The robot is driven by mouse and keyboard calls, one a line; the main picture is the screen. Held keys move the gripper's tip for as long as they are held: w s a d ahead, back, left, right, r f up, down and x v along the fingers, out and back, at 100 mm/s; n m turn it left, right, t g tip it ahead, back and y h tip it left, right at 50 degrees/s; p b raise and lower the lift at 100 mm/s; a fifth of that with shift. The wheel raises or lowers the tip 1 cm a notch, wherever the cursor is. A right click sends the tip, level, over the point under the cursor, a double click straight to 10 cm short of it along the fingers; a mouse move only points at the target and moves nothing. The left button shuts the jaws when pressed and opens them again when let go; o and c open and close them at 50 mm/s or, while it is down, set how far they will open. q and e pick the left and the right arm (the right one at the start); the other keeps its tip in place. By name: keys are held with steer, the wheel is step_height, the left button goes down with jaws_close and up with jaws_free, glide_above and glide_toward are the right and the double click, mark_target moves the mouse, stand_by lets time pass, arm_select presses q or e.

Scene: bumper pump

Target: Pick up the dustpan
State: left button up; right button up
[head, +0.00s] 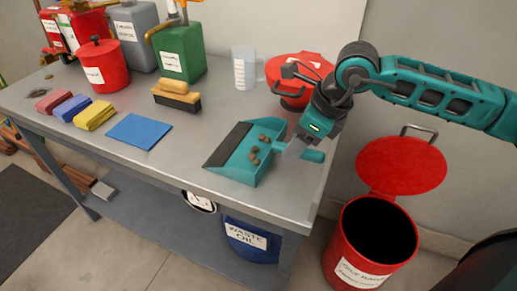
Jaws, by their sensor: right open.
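The teal dustpan (235,172) lies near the right end of the grey workbench, with a dark front lip toward the left and a teal handle (313,156) toward the right. Several small brown lumps (256,150) lie in it. My right gripper (296,149) points down at the handle end of the dustpan, beside or over the base of the handle. It is open; its fingers partly cover the handle, and I cannot tell whether they touch it. My left gripper is not in view.
A red lidded can (290,88) and a clear measuring jug (244,72) stand behind the dustpan. A brush (177,97), a blue cloth (139,131) and sponges (95,115) lie to the left. An open red bin (362,262) stands on the floor right of the bench (180,160).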

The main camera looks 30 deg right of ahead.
steer(key=x, duration=0.4)
steer(key=shift+w+a+r, duration=0.1)
steer(key=shift+w, duration=0.1)
steer(key=shift+c, duration=0.4)
jaws_close()
